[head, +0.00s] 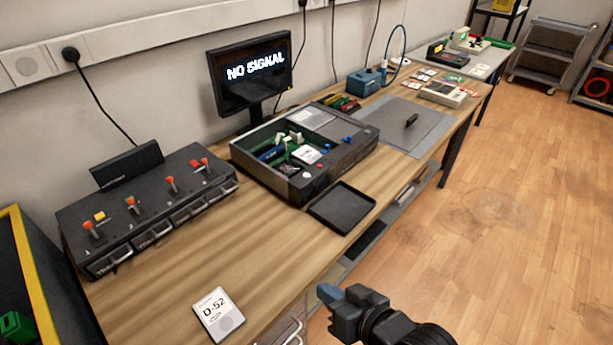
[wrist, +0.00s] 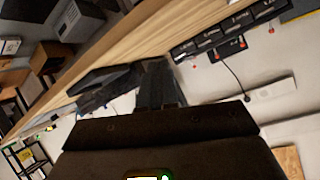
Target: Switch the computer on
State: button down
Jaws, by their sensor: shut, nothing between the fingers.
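The computer is an open black case (head: 266,178) lying on the bench, with green boards and blue and white parts inside. A small red round part (head: 319,166) and a blue part (head: 347,140) show on its near right edge; I cannot tell which is the power switch. Behind it, the monitor (head: 250,98) reads "NO SIGNAL".
A black tray (head: 342,207) lies before the computer. A dark box with red-tipped switches (head: 150,215) stands left, cabled to a wall socket (head: 70,54). A D-52 card (head: 218,314) lies near the front. A grey mat (head: 423,127) lies right. The wooden floor (head: 500,205) is clear.

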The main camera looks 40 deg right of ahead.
jog(key=shift+m+g, duration=0.4)
jog(key=shift+m, duration=0.2)
jog(key=w+d, duration=0.1)
jog(key=w, duration=0.2)
jog(key=w+d, duration=0.2)
jog(key=w, duration=0.2)
jog(key=w+d, duration=0.1)
jog(key=w, duration=0.2)
jog(key=shift+w+d, duration=0.15)
jog(key=shift+d, duration=0.25)
jog(key=w+d+r+g+y, duration=0.2)
jog(key=w+d+r, duration=1.1)
jog(key=w+d, duration=0.2)
jog(key=shift+w+d+m+p, duration=0.3)
jog(key=shift+d+m+p, duration=0.1)
jog(key=shift+d, duration=0.4)
jog(key=shift+f, duration=0.1)
jog(key=b, duration=0.6)
send_over(310, 176)
notch_tip(310, 176, down, 6)
jog(key=shift+f, duration=0.2)
jog(key=shift+f+b, duration=0.4)
jog(key=shift+f, duration=0.65)
jog(key=shift+f, duration=0.15)
jog(key=shift+f, duration=0.25)
